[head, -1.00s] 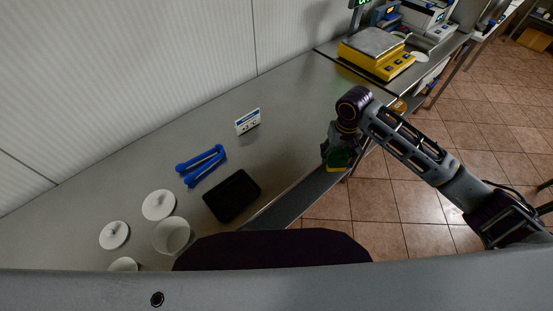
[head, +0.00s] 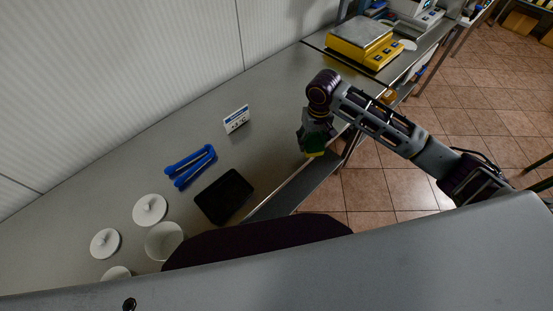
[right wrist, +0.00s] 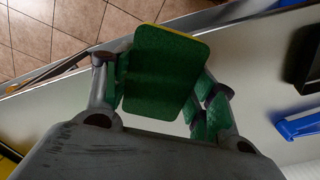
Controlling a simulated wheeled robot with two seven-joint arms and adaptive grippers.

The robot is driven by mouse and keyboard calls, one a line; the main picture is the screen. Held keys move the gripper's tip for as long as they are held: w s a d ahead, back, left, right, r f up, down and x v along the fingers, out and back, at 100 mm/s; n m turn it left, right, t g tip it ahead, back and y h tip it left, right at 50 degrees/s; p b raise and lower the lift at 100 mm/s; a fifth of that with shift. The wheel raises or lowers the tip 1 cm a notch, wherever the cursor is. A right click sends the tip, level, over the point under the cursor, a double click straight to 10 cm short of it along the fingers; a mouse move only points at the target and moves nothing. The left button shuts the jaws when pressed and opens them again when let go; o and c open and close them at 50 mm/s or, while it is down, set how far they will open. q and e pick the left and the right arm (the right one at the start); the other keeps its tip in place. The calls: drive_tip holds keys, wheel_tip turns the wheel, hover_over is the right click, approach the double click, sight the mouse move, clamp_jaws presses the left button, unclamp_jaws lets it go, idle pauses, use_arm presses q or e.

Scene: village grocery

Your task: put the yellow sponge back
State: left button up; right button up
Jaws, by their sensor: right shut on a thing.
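The sponge (head: 315,153) shows a yellow edge and a green face in the head view. In the right wrist view the sponge (right wrist: 162,72) turns its green face to the camera, with a thin yellow edge along its top. My right gripper (head: 312,140) is shut on it, with its fingers (right wrist: 160,92) at the two sides of the sponge. It is by the front edge of the steel counter (head: 270,120); whether the sponge touches the counter cannot be told. My left gripper is not in view.
A black tray (head: 224,196) lies near the counter's front edge, with blue tongs (head: 190,166) behind it. A small white sign (head: 236,120) stands farther back. White lids (head: 150,210) and tubs (head: 164,241) are at the left. A yellow scale (head: 362,43) stands beyond.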

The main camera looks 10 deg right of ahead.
drive_tip(key=shift+w+r, duration=0.2)
drive_tip(key=shift+r, duration=0.15)
